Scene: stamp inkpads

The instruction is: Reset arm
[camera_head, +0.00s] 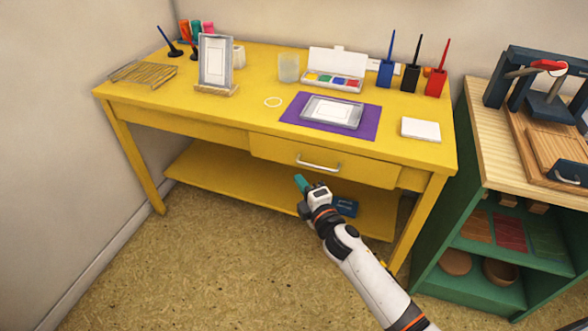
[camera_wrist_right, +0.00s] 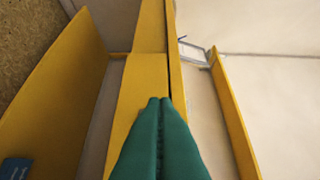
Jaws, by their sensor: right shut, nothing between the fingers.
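My right gripper (camera_head: 300,184) has teal fingers and is in front of the yellow table, below the drawer, in the head view. Its fingers show closed together with nothing between them in the right wrist view (camera_wrist_right: 159,104). My right arm comes in from the bottom right. My left gripper is not in view.
On the tabletop are a purple mat (camera_head: 292,123) with a clear tray (camera_head: 332,112), a paint box (camera_head: 333,82), a white pad (camera_head: 420,129) and several stamps. A blue box (camera_head: 346,207) lies on the lower shelf. A green shelf unit (camera_head: 425,230) stands at right. The floor at left is clear.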

